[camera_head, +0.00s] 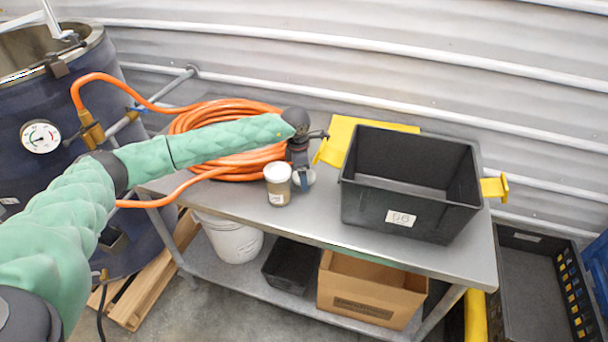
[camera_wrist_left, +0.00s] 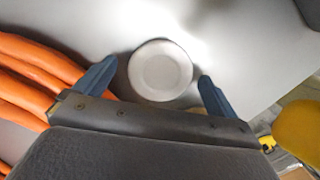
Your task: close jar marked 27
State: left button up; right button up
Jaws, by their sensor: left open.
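A small jar (camera_head: 278,188) with brownish contents, a white top and a pale label stands on the metal table. Its number is too small to read. My left gripper (camera_head: 302,177) is just right of the jar, pointing down, open. In the left wrist view, a white disc like a lid (camera_wrist_left: 160,70) lies just beyond and between the spread blue fingers of my left gripper (camera_wrist_left: 155,80), apart from both. I cannot tell whether this disc is the jar's top or a separate lid. My right gripper is out of view.
A coiled orange hose (camera_head: 230,108) lies at the table's back left. A black bin (camera_head: 360,205) marked 56 stands to the right, with a yellow piece (camera_head: 337,137) behind. The metal table (camera_head: 320,222) is clear between jar and front edge. A drum (camera_head: 70,190) stands left.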

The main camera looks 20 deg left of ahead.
pick_arm(q)
jog(key=shift+f, duration=0.15)
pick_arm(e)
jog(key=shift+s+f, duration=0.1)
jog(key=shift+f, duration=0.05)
pick_arm(q)
jog(key=c, duration=1.1)
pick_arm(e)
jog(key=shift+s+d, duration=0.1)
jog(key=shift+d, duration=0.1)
pick_arm(q)
jog(key=shift+o, duration=0.2)
jog(key=shift+r, duration=0.25)
notch_tip(320, 180, up, 5)
jog(key=b, duration=0.2)
jog(key=shift+b, duration=0.35)
notch_tip(320, 180, up, 13)
jog(key=b, duration=0.4)
jog(key=shift+f, duration=0.2)
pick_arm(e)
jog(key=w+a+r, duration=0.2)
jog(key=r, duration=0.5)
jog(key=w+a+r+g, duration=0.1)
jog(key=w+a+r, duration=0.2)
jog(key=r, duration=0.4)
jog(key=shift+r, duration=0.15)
